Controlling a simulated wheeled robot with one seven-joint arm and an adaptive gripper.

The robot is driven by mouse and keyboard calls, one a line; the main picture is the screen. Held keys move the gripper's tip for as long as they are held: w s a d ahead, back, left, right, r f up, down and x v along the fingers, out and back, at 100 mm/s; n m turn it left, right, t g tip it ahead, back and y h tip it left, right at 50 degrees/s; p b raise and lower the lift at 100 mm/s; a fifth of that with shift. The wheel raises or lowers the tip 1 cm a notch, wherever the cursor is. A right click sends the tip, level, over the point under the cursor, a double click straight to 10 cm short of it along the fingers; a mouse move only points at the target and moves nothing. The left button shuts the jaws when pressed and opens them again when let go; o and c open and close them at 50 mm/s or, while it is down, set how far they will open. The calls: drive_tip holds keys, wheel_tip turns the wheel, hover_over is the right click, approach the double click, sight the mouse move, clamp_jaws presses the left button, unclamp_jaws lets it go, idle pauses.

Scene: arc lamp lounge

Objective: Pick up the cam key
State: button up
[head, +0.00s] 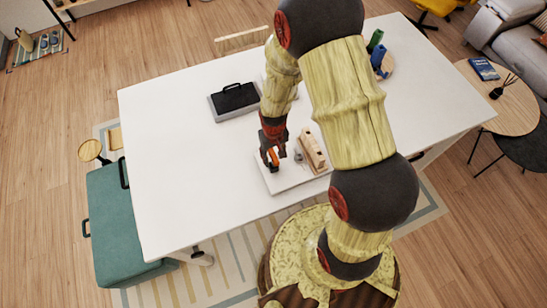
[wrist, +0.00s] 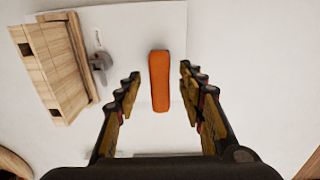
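An orange bar with rounded edges (wrist: 159,81) stands or lies on a white board (wrist: 138,20); I take it for the cam key, though the frames do not confirm this. In the wrist view it lies between the two spread fingers of my gripper (wrist: 160,88), with a gap on both sides. My gripper is open and holds nothing. A small grey metal piece (wrist: 100,63) sits left of the bar, beside a pale wooden block (wrist: 60,62). In the head view my gripper (head: 272,160) is low over the board (head: 288,183), partly hiding the orange bar.
The white table (head: 180,170) is mostly clear to the left. A dark tray-like case with a handle (head: 234,99) lies behind my gripper. Blue and green items (head: 378,58) stand on a round wooden board at the far right. The wooden block (head: 312,150) stands close on the right.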

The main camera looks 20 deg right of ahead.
drive_tip(key=shift+c, duration=0.7)
drive_tip(key=c, duration=0.7)
clamp_jaws()
drive_tip(key=shift+w+r, duration=0.1)
drive_tip(key=shift+r, duration=0.45)
drive_tip(key=r, duration=0.9)
drive_tip(key=shift+d+b, duration=0.35)
drive_tip(key=d+f+m+p, duration=0.1)
drive_tip(key=d+m, duration=0.4)
drive_tip(key=m, duration=0.8)
drive_tip(key=d+f+m+p, duration=0.1)
drive_tip(key=d+m, duration=0.4)
drive_tip(key=m, duration=0.8)
drive_tip(key=shift+d+m, duration=0.4)
